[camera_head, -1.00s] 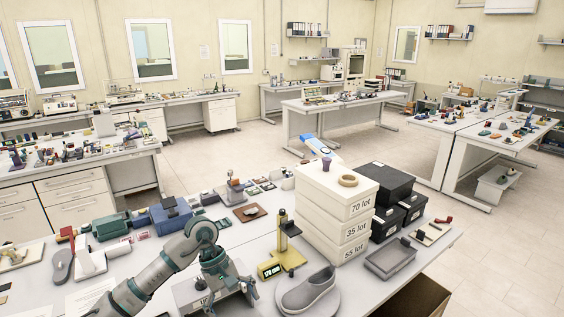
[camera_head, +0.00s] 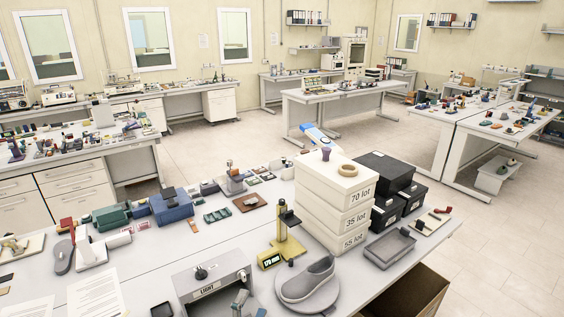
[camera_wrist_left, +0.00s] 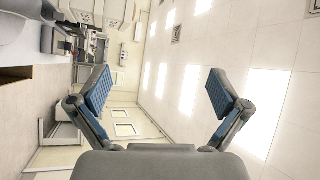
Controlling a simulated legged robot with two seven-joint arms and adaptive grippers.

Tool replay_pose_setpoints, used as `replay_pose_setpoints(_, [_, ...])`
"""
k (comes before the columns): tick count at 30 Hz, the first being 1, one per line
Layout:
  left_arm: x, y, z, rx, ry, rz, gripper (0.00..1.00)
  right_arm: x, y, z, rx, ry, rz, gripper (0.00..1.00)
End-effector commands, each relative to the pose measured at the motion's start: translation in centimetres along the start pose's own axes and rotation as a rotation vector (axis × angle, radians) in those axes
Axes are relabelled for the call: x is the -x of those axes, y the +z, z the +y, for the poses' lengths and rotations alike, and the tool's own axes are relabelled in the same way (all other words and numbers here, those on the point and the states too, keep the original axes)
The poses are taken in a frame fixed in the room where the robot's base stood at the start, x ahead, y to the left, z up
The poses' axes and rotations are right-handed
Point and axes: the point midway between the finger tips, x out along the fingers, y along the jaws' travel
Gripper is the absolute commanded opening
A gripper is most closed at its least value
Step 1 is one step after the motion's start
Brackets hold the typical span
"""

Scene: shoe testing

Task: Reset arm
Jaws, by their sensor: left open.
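My left gripper (camera_head: 250,305) shows only in part at the bottom edge of the head view, in front of the grey light box (camera_head: 213,285). In the left wrist view my left gripper (camera_wrist_left: 158,92) is open, its two blue-padded fingers wide apart with nothing between them. That view is turned sideways and shows ceiling lights, wall and windows behind the fingers. Most of the left arm is out of the head view. My right gripper is not in view.
A grey shoe (camera_head: 307,279) rests on a round plate near the light box. A yellow gauge stand (camera_head: 289,243), stacked white boxes (camera_head: 335,205), black boxes (camera_head: 384,180) and a grey tray (camera_head: 390,248) stand to the right. Papers (camera_head: 95,297) lie at the left front.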

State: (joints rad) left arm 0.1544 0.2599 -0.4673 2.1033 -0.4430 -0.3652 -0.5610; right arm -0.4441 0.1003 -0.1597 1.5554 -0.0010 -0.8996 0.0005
Motion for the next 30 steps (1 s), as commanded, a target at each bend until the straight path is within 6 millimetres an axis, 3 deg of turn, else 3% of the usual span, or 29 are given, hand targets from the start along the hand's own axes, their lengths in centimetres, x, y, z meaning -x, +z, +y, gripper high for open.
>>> replay_pose_setpoints(1, [2.5, 2.7, 2.5, 0.138, 0.088, -0.133, 1.00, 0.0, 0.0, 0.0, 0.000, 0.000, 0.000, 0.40])
replay_pose_setpoints(3, [6.2, 5.8, 5.8, 0.314, 0.203, -0.316, 1.00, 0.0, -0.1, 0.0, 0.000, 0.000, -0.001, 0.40])
replay_pose_setpoints(6, [12.7, 8.8, 10.3, 0.536, 0.351, -0.569, 1.00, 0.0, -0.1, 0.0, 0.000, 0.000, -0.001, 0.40])
replay_pose_setpoints(8, [16.7, 9.9, 12.4, 0.646, 0.428, -0.711, 1.00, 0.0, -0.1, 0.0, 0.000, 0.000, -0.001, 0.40])
replay_pose_setpoints(13, [26.7, 10.4, 16.2, 0.864, 0.592, -1.038, 1.00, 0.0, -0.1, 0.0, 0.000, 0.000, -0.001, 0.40])
replay_pose_setpoints(21, [39.0, 8.2, 17.9, 1.054, 0.766, -1.434, 1.00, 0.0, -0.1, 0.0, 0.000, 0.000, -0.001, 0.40])
replay_pose_setpoints(22, [39.7, 8.4, 18.8, 1.061, 0.776, -1.457, 1.00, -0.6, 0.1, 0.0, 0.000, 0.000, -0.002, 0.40])
replay_pose_setpoints(30, [41.7, 13.2, 32.3, 1.045, 0.804, -1.472, 1.00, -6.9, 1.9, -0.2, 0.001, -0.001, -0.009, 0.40])
